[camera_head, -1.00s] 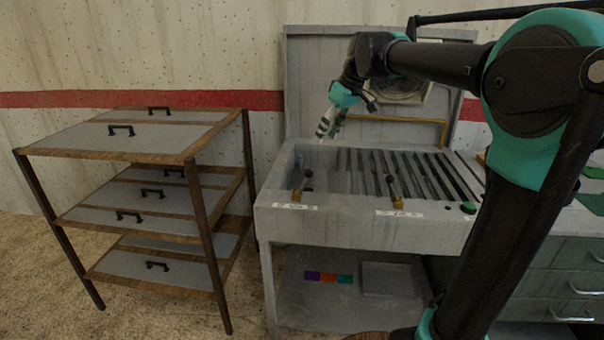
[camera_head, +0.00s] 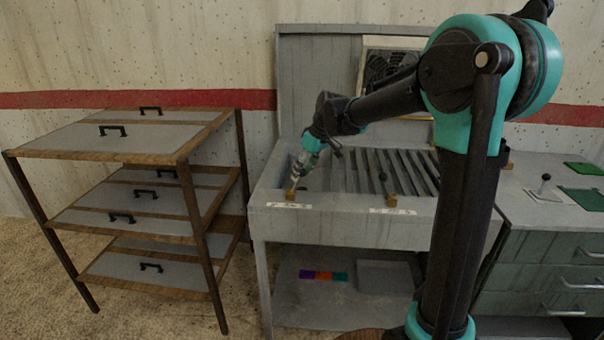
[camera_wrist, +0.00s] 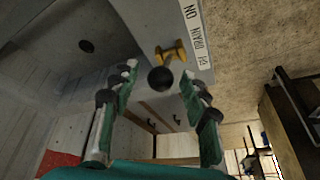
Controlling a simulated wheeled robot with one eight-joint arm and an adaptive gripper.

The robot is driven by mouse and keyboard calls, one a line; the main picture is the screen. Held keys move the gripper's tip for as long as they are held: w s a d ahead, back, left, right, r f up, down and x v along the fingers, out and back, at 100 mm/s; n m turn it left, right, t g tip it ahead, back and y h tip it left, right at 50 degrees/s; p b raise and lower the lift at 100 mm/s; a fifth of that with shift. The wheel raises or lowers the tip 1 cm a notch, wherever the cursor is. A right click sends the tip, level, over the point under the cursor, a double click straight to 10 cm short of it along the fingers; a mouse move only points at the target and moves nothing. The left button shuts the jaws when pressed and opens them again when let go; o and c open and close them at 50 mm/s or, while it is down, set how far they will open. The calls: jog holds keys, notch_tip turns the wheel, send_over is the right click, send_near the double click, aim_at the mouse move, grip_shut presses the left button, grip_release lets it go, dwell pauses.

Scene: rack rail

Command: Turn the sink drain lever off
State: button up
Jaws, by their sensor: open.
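The drain lever shows in the wrist view as a black ball knob (camera_wrist: 160,80) above a yellow base (camera_wrist: 172,52), beside a label that reads partly "DRAIN". In the head view its yellow base (camera_head: 291,195) is at the front left edge of the sink (camera_head: 345,228), and its knob is hidden by my gripper. My gripper (camera_head: 296,178) is open and points down over this lever. In the wrist view the two fingers (camera_wrist: 159,77) stand either side of the knob, with gaps visible. I cannot tell whether either finger touches it.
A second lever (camera_head: 386,187) stands right on the sink's front edge, near the slatted area. A dark drain hole (camera_wrist: 87,46) is in the basin floor. A shelf rack (camera_head: 150,150) stands left. A counter with a joystick (camera_head: 544,184) is at the right.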

jog(key=shift+w+a+f, duration=0.1)
jog(key=shift+a+f, duration=0.1)
jog(key=shift+f, duration=0.3)
grip_shut()
